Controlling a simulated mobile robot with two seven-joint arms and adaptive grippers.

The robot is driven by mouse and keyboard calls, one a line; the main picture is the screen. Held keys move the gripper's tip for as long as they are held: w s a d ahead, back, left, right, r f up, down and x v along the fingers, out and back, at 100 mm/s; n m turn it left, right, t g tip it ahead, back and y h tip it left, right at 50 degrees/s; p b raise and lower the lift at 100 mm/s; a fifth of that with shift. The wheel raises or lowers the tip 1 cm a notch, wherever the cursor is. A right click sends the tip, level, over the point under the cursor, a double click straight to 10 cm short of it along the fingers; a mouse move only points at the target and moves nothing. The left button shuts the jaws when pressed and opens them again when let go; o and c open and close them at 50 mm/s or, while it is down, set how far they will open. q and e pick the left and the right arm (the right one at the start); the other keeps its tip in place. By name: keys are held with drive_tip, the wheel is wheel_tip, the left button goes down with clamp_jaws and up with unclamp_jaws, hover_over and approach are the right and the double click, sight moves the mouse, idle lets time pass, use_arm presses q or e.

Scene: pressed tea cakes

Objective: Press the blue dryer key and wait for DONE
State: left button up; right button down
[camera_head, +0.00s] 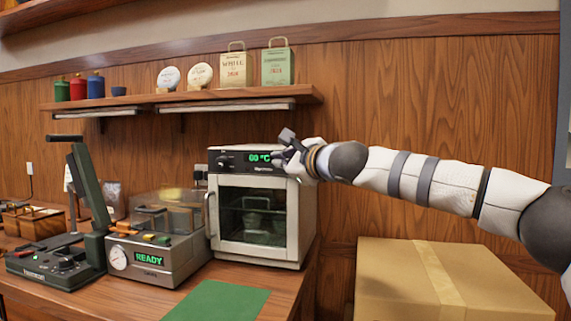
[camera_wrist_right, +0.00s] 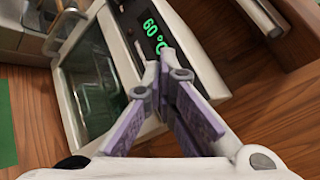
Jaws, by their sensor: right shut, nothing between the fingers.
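The dryer (camera_head: 293,215) is a white cabinet with a glass door, standing at the right end of the counter. Its black top panel has a dial and a green display (camera_head: 258,157) reading 60 °C; the display also shows in the right wrist view (camera_wrist_right: 154,36). My right gripper (camera_head: 281,153) is shut and empty, with its fingertips at the right part of the panel, beside the display. In the right wrist view its purple-padded fingers (camera_wrist_right: 166,68) cover part of the panel. I cannot see the blue key; the fingers may hide it. Whether they touch the panel is unclear. My left gripper is not in view.
Left of the dryer stand a steamer (camera_head: 178,262) with a READY display and a lever press (camera_head: 95,205). A green mat (camera_head: 218,302) lies on the counter. A cardboard box (camera_head: 395,270) stands at the right, below my arm. A shelf (camera_head: 310,95) holds tins and bags above.

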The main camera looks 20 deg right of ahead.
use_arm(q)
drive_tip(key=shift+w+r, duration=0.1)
use_arm(e)
drive_tip(key=shift+w+d, duration=0.15)
idle(0.3)
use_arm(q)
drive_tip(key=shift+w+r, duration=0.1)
use_arm(e)
drive_tip(key=shift+s+a, duration=0.45)
drive_tip(key=shift+s, duration=0.3)
use_arm(q)
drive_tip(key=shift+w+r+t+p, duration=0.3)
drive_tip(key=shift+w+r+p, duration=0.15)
drive_tip(key=shift+p, duration=0.05)
use_arm(e)
drive_tip(key=s+a, duration=0.1)
drive_tip(key=s, duration=0.1)
drive_tip(key=s+a, duration=0.2)
drive_tip(key=shift+d, duration=0.1)
